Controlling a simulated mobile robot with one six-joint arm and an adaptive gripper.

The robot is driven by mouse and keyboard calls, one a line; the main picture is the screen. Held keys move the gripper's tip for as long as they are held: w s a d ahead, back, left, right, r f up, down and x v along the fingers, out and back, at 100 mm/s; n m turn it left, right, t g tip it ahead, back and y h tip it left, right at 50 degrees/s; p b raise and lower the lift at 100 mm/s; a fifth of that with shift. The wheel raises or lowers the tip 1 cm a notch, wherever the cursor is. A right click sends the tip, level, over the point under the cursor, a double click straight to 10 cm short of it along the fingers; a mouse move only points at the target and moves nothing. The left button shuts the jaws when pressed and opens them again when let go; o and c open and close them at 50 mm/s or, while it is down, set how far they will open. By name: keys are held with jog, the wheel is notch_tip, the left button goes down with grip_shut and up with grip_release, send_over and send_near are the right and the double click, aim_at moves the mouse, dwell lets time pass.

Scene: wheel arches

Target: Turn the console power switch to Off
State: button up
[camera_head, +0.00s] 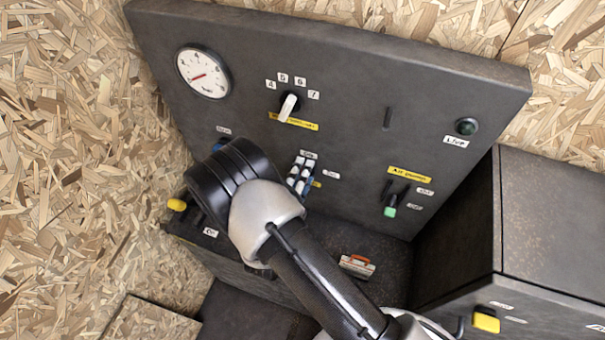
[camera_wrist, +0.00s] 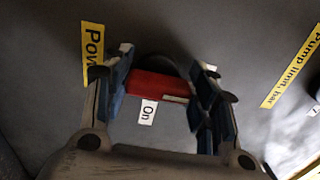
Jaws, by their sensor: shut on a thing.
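The power switch is a red handle (camera_wrist: 158,86) in the wrist view, lying nearly level between my fingers. A pale mark near its right end points right, towards a small white label mostly hidden by the right finger. A yellow label reading "Pow" (camera_wrist: 93,55) is at left, partly covered. My gripper (camera_wrist: 160,85) is shut on the handle, with a blue-padded finger at each end. In the head view my gripper (camera_head: 298,177) shows past my arm, and the red handle is hidden.
On the console panel (camera_head: 350,80) are a white selector knob (camera_head: 288,106), a gauge (camera_head: 204,73), a dark green lamp (camera_head: 466,126) and a green-tipped lever (camera_head: 391,208). A red-and-white item (camera_head: 357,265) lies on the ledge.

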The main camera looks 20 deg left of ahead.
dwell(0.5)
jog(key=o, duration=1.1)
jog(key=shift+c, duration=0.2)
jog(key=s, duration=1.2)
jog(key=shift+a, duration=0.45)
